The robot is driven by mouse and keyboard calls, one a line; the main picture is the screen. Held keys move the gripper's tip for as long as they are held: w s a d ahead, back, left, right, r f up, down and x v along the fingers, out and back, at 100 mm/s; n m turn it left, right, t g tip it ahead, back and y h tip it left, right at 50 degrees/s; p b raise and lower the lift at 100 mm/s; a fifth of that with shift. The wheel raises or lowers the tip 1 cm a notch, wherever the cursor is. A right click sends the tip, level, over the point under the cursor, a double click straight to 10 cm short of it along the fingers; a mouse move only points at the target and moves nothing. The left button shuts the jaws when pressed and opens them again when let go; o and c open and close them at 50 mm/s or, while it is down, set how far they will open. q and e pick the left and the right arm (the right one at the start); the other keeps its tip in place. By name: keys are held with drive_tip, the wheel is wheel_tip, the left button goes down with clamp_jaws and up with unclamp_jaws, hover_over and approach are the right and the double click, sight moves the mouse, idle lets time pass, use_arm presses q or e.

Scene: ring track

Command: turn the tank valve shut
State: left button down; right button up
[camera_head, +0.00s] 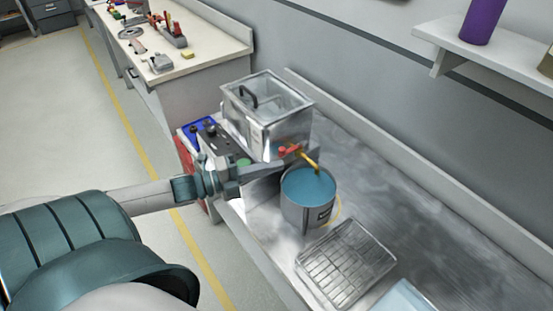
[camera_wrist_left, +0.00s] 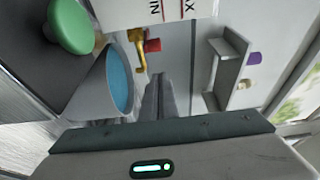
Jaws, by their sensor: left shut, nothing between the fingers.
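The tank (camera_head: 290,130) is a clear-topped metal box with a black handle, on the metal bench. Its valve has a red handle (camera_head: 289,149) and a yellow spout (camera_head: 310,161) pointing over a grey bucket (camera_head: 305,217) of blue liquid. In the left wrist view the red handle (camera_wrist_left: 153,45) sits beside the brass-yellow tap (camera_wrist_left: 138,42), below the tank's MAX/MIN marking. My left gripper (camera_head: 275,166) is shut and empty, its fingertips just below and left of the red handle; contact cannot be told. Its fingers (camera_wrist_left: 160,95) also show in the wrist view. My right gripper is not in view.
A wire rack (camera_head: 346,262) lies in front of the bucket. A green knob (camera_wrist_left: 70,25) is near the bucket. A blue bin (camera_head: 195,128) stands left of the tank. A shelf (camera_head: 490,55) holds a purple cylinder (camera_head: 482,20). The bench right of the bucket is clear.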

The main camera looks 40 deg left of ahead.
use_arm(q)
drive_tip(key=s+a, duration=0.2)
drive_tip(key=a, duration=0.1)
drive_tip(key=s+a+b, duration=0.1)
drive_tip(key=s+a, duration=0.1)
drive_tip(key=a, duration=0.1)
drive_tip(key=shift+s+b, duration=0.3)
drive_tip(key=shift+s, duration=0.1)
drive_tip(key=shift+a, duration=0.15)
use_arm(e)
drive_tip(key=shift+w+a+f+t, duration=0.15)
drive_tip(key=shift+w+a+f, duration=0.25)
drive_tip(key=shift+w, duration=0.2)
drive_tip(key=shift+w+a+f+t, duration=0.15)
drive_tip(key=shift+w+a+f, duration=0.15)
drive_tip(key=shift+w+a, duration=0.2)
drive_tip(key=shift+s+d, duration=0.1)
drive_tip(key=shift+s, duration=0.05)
